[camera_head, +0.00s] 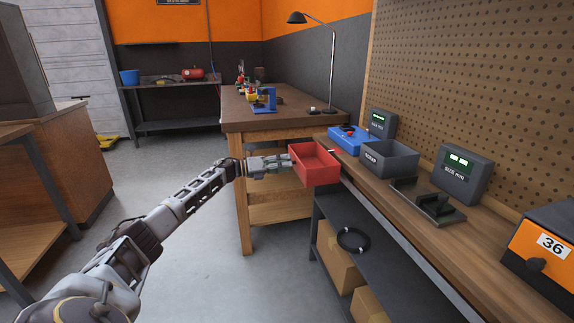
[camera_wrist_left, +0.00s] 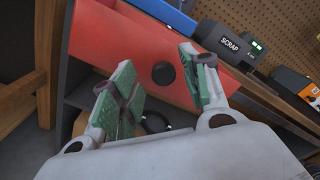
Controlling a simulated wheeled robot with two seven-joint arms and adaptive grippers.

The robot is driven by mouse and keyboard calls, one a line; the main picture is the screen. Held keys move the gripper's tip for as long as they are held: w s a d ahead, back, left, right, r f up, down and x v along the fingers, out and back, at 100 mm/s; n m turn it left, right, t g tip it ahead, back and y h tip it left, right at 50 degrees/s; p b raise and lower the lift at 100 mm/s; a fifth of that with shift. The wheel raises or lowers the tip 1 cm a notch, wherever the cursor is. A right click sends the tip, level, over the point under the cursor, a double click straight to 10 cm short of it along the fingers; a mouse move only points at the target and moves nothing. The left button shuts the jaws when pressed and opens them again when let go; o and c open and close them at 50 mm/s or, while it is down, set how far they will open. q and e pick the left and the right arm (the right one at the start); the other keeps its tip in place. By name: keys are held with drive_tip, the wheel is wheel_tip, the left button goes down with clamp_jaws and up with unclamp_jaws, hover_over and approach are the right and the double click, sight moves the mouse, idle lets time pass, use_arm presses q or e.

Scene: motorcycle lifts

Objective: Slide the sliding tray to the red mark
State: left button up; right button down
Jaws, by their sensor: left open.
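The red sliding tray (camera_head: 318,178) is an open box at the left edge of the long workbench. In the left wrist view its red front (camera_wrist_left: 112,42) carries a dark round knob (camera_wrist_left: 163,74). My left gripper (camera_head: 287,163) reaches the tray's left side. In the left wrist view my left gripper (camera_wrist_left: 157,62) is open, with one green-padded finger on each side of the knob, and no contact with the knob is visible. I cannot make out the red mark clearly. My right gripper is not in view.
On the workbench (camera_head: 400,213) are a grey scrap bin (camera_head: 390,160), a blue tray (camera_head: 347,140), a size display (camera_head: 463,173), a dark bracket (camera_head: 427,203) and an orange box (camera_head: 545,250). A wooden table (camera_head: 240,116) stands behind.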

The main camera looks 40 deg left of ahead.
use_arm(q)
drive_tip(key=v, duration=1)
idle(0.4)
drive_tip(key=shift+a, duration=0.1)
idle(0.5)
